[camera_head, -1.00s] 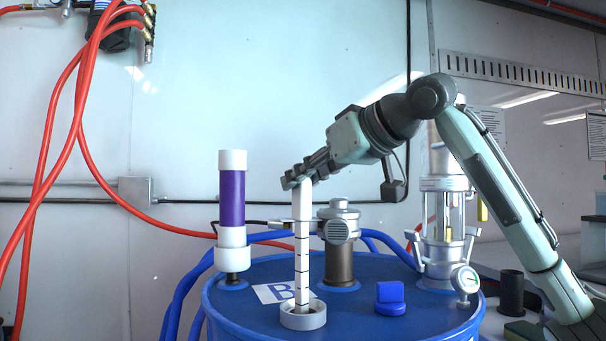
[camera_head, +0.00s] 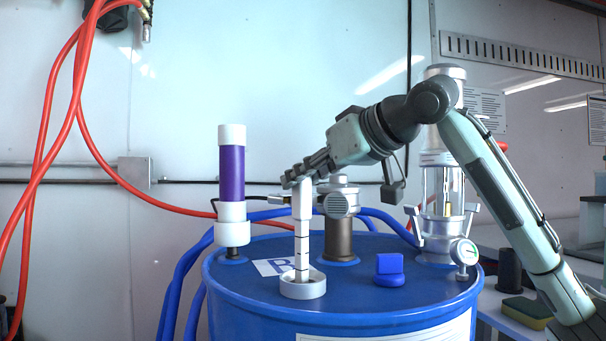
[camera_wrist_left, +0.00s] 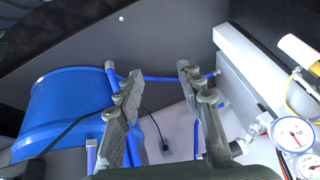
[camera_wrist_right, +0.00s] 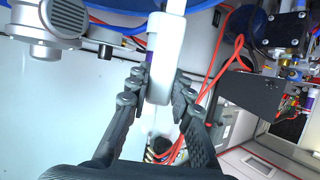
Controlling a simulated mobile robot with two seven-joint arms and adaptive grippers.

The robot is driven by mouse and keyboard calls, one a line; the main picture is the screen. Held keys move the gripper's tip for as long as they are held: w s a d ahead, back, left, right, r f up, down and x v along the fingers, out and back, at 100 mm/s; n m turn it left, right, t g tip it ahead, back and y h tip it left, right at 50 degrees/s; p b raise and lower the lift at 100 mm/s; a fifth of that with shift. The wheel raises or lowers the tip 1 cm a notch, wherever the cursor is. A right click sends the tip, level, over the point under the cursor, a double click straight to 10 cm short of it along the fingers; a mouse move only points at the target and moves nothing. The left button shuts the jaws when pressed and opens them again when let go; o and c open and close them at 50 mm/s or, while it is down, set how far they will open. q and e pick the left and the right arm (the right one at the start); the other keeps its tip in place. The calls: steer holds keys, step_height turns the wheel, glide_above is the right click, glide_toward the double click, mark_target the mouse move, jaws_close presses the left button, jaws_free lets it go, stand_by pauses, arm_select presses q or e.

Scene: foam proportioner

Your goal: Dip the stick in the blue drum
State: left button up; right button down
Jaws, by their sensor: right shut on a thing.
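The blue drum (camera_head: 345,300) stands in front of me, with a grey ring-shaped opening (camera_head: 303,288) on its lid. My right gripper (camera_head: 300,180) is shut on the top of the white stick (camera_head: 303,235), which has dark marks along it. The stick is upright, with its lower end inside the ring; the part below is hidden. The right wrist view shows the stick's white top (camera_wrist_right: 165,60) between the fingers. My left gripper (camera_wrist_left: 163,95) is open and empty in the left wrist view, apart from a blue drum (camera_wrist_left: 70,105) at the left.
On the lid stand a purple-and-white cylinder (camera_head: 232,180), a grey pump fitting (camera_head: 338,220), a blue cap (camera_head: 389,270) and a clear-bodied pump with a gauge (camera_head: 465,253). Blue hoses run behind the drum. Red hoses (camera_head: 75,110) hang at the left.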

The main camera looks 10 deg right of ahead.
mark_target(307, 199)
steer(key=shift+f+b, duration=0.3)
steer(key=shift+f, duration=0.4)
steer(key=shift+f+b, duration=0.4)
steer(key=shift+f, duration=0.35)
arm_select(q)
steer(key=w+d+r+m+t+h, duration=0.1)
steer(key=w+d+r+t+h, duration=0.1)
steer(key=w+d+r+t, duration=0.2)
steer(key=shift+w+d+r+t+b, duration=0.3)
steer(key=shift+w+d+r+t, duration=0.1)
steer(key=shift+w+d, duration=1.1)
arm_select(e)
steer(key=shift+f, duration=0.6)
arm_select(q)
steer(key=shift+w+a, duration=0.2)
